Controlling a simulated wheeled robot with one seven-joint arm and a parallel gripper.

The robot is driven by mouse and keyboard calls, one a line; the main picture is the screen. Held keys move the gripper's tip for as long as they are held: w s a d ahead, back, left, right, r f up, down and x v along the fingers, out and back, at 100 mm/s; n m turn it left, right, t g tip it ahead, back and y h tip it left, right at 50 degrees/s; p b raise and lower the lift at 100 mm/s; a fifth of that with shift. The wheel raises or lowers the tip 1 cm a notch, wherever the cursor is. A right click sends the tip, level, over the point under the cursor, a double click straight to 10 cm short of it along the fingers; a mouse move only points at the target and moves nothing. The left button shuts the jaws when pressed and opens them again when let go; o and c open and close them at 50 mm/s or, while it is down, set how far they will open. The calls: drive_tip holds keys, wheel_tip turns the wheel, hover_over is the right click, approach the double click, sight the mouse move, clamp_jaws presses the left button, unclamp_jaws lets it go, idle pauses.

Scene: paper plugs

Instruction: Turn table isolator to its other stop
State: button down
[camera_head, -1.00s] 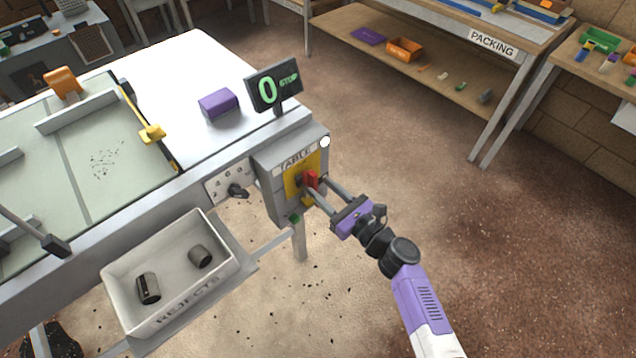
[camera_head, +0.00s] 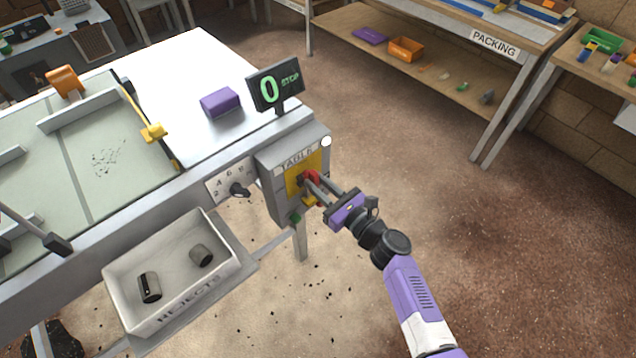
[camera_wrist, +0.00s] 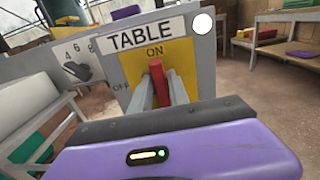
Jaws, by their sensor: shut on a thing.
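The table isolator is a grey box (camera_head: 284,191) at the table's corner, with a TABLE label and a yellow plate (camera_head: 293,182). Its red handle (camera_head: 313,175) stands out from the plate. In the wrist view the red handle (camera_wrist: 157,78) looks upright below the ON mark, with OFF to its left. My gripper (camera_head: 314,183) comes from the lower right and is shut on the red handle, one finger on each side. The fingers hide part of the handle and the lower plate.
A display (camera_head: 275,87) above the box reads 0 STOP. A numbered dial (camera_head: 238,189) is left of the box. A REJECTS tray (camera_head: 205,294) with two dark cylinders hangs below left. A purple block (camera_head: 220,102) lies on the white table. Floor at right is clear.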

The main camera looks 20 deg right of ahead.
drive_tip(key=shift+f+n+b, duration=0.1)
drive_tip(key=shift+n+b, duration=0.2)
drive_tip(key=shift+s+a+f+n+b, duration=0.1)
drive_tip(key=shift+a+f+n+b, duration=0.1)
drive_tip(key=shift+n+b, duration=2.6)
drive_tip(key=shift+s+a+f+n+b, duration=0.1)
drive_tip(key=shift+a+f+n+b, duration=0.15)
drive_tip(key=shift+n+b, duration=2.55)
drive_tip(key=shift+s+a+f+n+b, duration=0.1)
drive_tip(key=shift+a+f+n+b, duration=0.1)
drive_tip(key=shift+n+b, duration=2.55)
drive_tip(key=shift+n, duration=0.45)
drive_tip(key=c, duration=1.4)
unclamp_jaws()
drive_tip(key=shift+o, duration=0.2)
